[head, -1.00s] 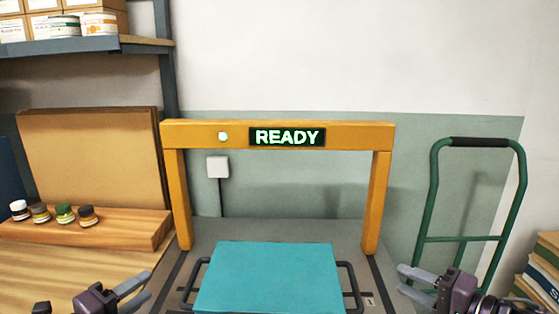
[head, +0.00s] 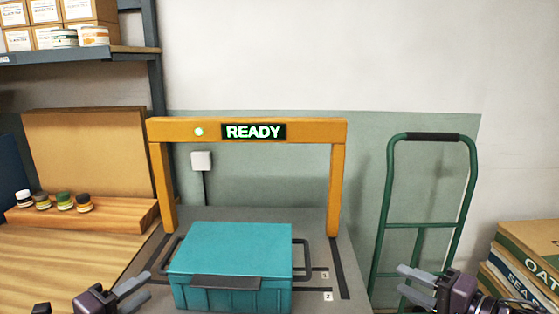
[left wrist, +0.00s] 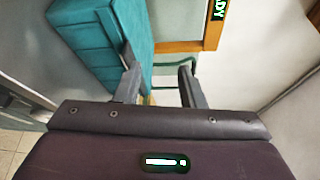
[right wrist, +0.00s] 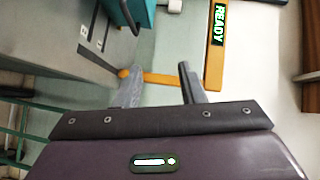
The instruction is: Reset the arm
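My left gripper (head: 130,288) is at the lower left of the head view, left of the teal case. Its two fingers stand apart with nothing between them in the left wrist view (left wrist: 158,85). My right gripper (head: 418,283) is at the lower right of the head view, right of the case and in front of the green hand truck. Its fingers are apart and empty in the right wrist view (right wrist: 158,85). The closed teal case (head: 230,250), with dark handles, sits on the grey table (head: 325,240) in front of the yellow gate; neither gripper touches it.
The yellow gate (head: 247,130) shows a green READY sign. Several small jars (head: 63,201) stand on a wooden step at left, below a shelf (head: 80,54) with boxes.

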